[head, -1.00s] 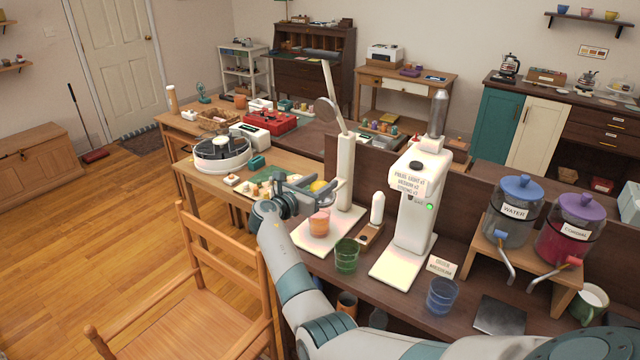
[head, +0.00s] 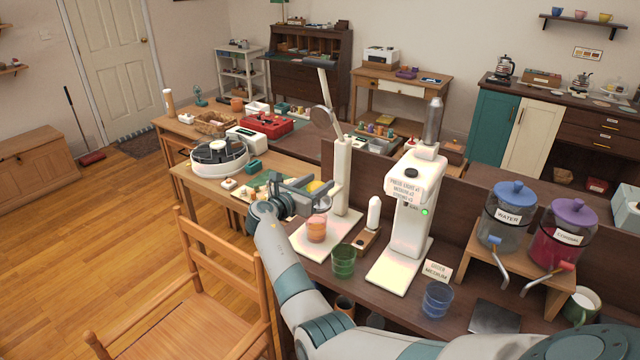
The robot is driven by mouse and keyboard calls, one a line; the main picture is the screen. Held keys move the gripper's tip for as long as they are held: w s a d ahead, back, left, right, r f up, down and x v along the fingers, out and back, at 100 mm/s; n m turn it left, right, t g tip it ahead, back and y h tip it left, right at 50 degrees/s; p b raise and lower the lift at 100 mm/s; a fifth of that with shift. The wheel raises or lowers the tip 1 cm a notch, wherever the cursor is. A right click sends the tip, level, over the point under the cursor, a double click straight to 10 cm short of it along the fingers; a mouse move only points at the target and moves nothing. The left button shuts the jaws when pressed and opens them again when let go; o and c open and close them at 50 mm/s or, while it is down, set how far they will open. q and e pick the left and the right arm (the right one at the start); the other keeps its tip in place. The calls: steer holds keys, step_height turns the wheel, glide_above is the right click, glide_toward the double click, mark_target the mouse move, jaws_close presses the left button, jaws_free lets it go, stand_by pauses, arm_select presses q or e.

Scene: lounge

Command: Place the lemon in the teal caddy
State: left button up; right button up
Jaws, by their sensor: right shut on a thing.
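My right gripper (head: 312,192) is shut on the yellow lemon (head: 317,186), which shows partly between and behind its fingers. It holds the lemon above the workbench, left of the white upright stand and behind the orange cup. A small teal box (head: 252,167), which looks like the teal caddy, sits on the wooden table beside the round white carousel, left of and beyond the gripper. Its inside is too small to make out. My left gripper is not in view.
The white stand (head: 341,180) rises just right of the gripper. The white carousel (head: 217,157) and small items on a green mat crowd the table. A wooden chair (head: 215,260) stands in front.

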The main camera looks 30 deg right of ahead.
steer(key=shift+s+d, duration=0.1)
steer(key=shift+s+d+r+t, duration=0.25)
steer(key=shift+s+r+t, duration=0.05)
steer(key=shift+s, duration=0.15)
steer(key=shift+s+r+n+b, duration=0.2)
steer(key=shift+s+n+b, duration=0.1)
steer(key=shift+s+b, duration=0.1)
steer(key=s+a+n+t+y+b, duration=0.2)
steer(key=s+a+n+t+y, duration=0.3)
steer(key=s+a, duration=0.6)
steer(key=s+a+f+n+t+y+b, duration=0.1)
steer(key=s+a+n+t+y, duration=0.3)
steer(key=a, duration=1.4)
steer(key=s+n+y+b, duration=0.1)
steer(key=s+n+y, duration=0.3)
steer(key=s+y, duration=0.2)
steer(key=shift+s+t+b, duration=0.3)
steer(key=shift+s+t, duration=0.1)
steer(key=shift+s, duration=0.15)
